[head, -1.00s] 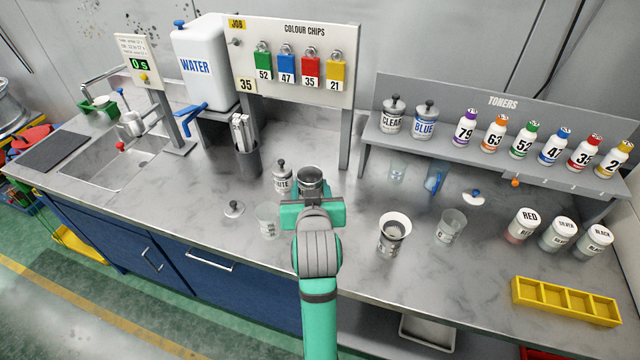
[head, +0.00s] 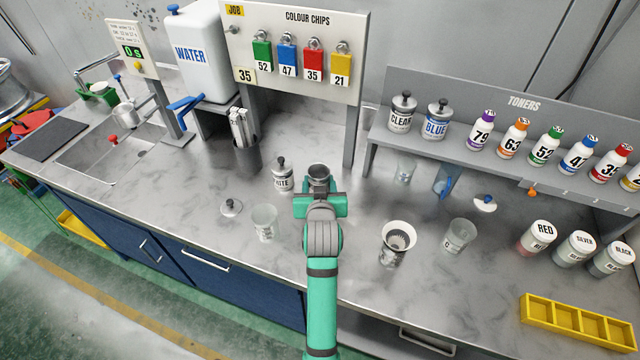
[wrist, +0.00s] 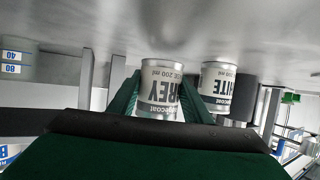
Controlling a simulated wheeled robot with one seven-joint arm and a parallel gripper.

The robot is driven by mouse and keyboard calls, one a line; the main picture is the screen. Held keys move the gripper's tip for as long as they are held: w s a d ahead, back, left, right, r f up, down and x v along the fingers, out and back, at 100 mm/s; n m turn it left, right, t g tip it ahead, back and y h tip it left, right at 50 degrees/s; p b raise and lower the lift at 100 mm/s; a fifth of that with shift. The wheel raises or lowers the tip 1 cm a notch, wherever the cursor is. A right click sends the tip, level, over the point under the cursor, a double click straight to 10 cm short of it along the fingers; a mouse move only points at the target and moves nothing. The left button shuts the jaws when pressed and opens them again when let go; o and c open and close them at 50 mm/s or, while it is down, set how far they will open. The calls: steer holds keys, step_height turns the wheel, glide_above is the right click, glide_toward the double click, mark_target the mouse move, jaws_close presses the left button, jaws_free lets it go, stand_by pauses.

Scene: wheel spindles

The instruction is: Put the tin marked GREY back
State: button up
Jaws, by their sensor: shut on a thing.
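The tin marked GREY (wrist: 161,88) is between the fingers of my gripper (wrist: 160,100) in the wrist view, which shows it upside down. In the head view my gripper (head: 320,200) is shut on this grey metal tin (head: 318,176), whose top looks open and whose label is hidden. The tin marked WHITE (head: 282,176) stands just left of it with its lid on; it also shows in the wrist view (wrist: 217,88). I cannot tell whether the GREY tin touches the counter.
A loose lid (head: 231,206) and a clear cup (head: 264,222) lie left of my arm. A cup with a strainer (head: 397,242) and another cup (head: 460,234) stand to the right. The toner shelf (head: 440,147) holds CLEAR and BLUE tins and several bottles; bare counter lies behind my gripper.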

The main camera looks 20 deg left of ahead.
steer(key=shift+s+f, duration=0.25)
steer(key=shift+f, duration=0.4)
steer(key=shift+f, duration=0.15)
steer(key=o, duration=1.2)
steer(key=shift+w, duration=0.15)
steer(key=shift+a, duration=0.1)
steer(key=shift+s+r, duration=0.2)
steer(key=v, duration=1.1)
steer(key=shift+s+d+r, duration=0.1)
steer(key=shift+s+d, duration=0.2)
